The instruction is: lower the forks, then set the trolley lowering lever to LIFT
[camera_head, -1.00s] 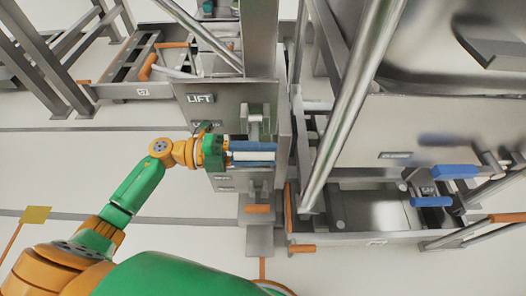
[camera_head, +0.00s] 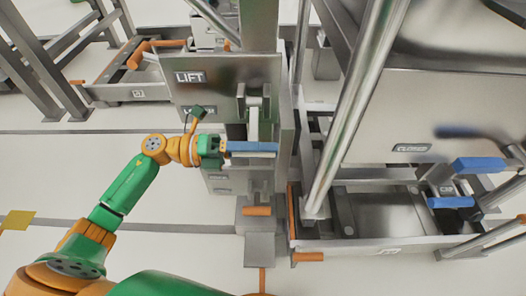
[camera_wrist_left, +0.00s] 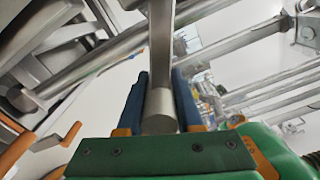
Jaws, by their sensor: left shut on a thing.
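A grey metal column carries a control panel with a plate reading LIFT (camera_head: 190,77) at its upper left. A grey metal lever (camera_head: 253,122) stands out from a slotted bracket on this panel. My left gripper (camera_head: 262,149) is at the lower end of the lever, below the level of the LIFT plate. Its blue fingers are shut on the lever. In the left wrist view the round metal lever (camera_wrist_left: 160,70) lies between the two blue fingers (camera_wrist_left: 157,92). The forks cannot be made out clearly.
Smaller plates (camera_head: 218,177) sit lower on the panel, too small to read. An orange-ended pedal (camera_head: 257,211) is below.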

